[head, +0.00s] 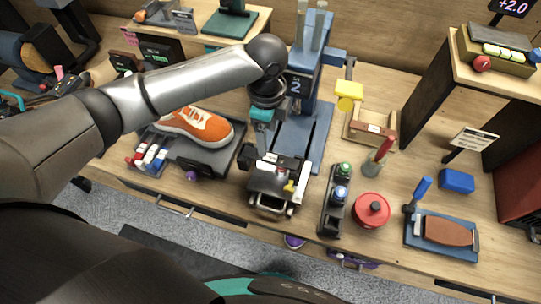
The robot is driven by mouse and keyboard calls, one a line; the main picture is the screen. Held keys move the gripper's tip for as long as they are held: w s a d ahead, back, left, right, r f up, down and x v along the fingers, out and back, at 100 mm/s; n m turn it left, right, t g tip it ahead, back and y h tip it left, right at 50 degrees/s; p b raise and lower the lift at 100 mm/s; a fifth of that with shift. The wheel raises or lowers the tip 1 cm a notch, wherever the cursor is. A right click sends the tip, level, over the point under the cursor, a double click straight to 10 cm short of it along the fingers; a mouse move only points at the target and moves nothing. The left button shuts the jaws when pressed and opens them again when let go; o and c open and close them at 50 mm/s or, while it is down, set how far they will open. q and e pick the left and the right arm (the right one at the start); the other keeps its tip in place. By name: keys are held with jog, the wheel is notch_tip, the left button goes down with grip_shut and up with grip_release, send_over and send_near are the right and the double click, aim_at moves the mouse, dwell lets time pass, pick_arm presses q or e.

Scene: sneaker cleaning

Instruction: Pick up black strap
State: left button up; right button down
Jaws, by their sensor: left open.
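I cannot clearly pick out the black strap; it may be hidden by my left arm or gripper, or too small to tell. My left gripper (272,207) points down near the table's front edge, in front of the blue stand marked 2 (312,88). Its silver fingers are apart, and I see nothing held between them. An orange sneaker (200,127) sits to the left of the gripper on a dark tray (214,163). My right gripper is out of view.
A black holder (330,222) with green- and blue-capped bottles stands close right of the gripper. Beyond it are a red round container (371,210) and a blue tray (412,237) with a brown piece. Red, white and blue tubes (150,155) lie left. A raised shelf (470,75) stands at right.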

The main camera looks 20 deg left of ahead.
aim_at(267, 157)
pick_arm(q)
jog(key=shift+f, duration=1.7)
notch_tip(267, 157, down, 4)
jog(key=shift+w+f, duration=0.1)
jog(key=shift+f, duration=0.15)
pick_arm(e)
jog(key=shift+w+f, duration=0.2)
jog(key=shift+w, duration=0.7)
pick_arm(q)
jog(key=shift+c, duration=1.4)
grip_shut()
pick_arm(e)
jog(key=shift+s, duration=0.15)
